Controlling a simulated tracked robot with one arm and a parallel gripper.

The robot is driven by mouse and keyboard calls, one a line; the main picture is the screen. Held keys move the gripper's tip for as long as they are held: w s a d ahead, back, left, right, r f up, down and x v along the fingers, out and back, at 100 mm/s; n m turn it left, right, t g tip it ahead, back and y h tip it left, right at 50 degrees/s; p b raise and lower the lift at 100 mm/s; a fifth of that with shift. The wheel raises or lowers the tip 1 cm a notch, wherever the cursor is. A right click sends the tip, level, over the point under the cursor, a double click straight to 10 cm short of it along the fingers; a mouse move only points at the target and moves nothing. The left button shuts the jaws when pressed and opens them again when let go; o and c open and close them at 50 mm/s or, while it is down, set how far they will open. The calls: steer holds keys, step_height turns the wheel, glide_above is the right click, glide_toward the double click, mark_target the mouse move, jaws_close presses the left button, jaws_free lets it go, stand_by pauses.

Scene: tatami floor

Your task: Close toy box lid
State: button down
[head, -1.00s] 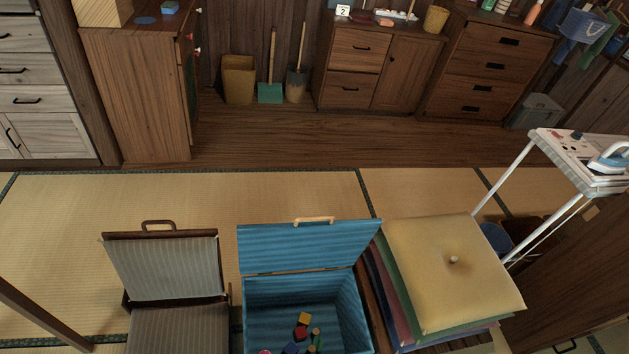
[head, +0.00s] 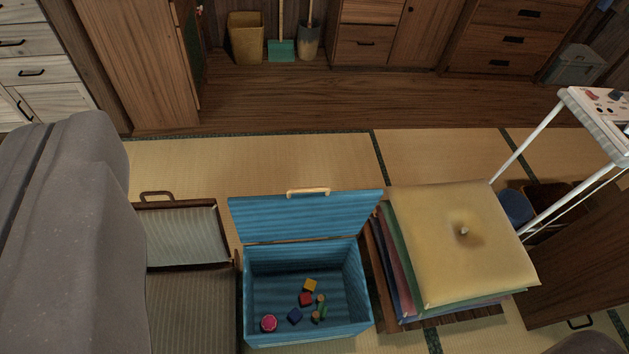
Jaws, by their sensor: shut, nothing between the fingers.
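The blue toy box (head: 308,334) stands open on the tatami at the lower middle of the head view. Its blue lid (head: 300,214) is raised at the back, leaning up from the hinge, with a light wooden handle (head: 308,191) on its top edge. Several small toys lie on the box floor, among them a yellow block (head: 310,285), a red block (head: 305,300) and a pink round piece (head: 268,322). My gripper's fingers do not show in this view.
An open suitcase-like case (head: 185,235) with a striped lining stands close left of the box, partly hidden. A cushion stack (head: 440,270) stands close right. Clear tatami (head: 260,165) lies behind the box.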

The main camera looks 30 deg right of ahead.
steer(key=w+d+f+m+g+p, duration=0.1)
steer(key=w+d+f+p, duration=0.3)
steer(key=w, duration=0.5)
steer(key=w+d+f+g+p, duration=0.2)
steer(key=w+d+f+p, duration=0.15)
steer(key=w+f, duration=0.45)
steer(key=w+d+f+m+g+p, duration=0.1)
steer(key=w+d+f+p, duration=0.3)
steer(key=w, duration=0.6)
steer(key=shift+w+d+f+m+g+h+p, duration=0.25)
steer(key=shift+w+d+f+g+p, duration=1.2)
steer(key=shift+f, duration=4.95)
steer(key=shift+w+d+f+m+g+h+p, duration=0.15)
steer(key=shift+w+d+f+h+p, duration=0.35)
steer(key=shift+d+f+p, duration=3.95)
steer(key=shift+w+d+f+m+g+h+b, duration=0.2)
steer(key=shift+w+f+g, duration=0.75)
steer(key=shift+f, duration=7.4)
steer(key=shift+w, duration=0.15)
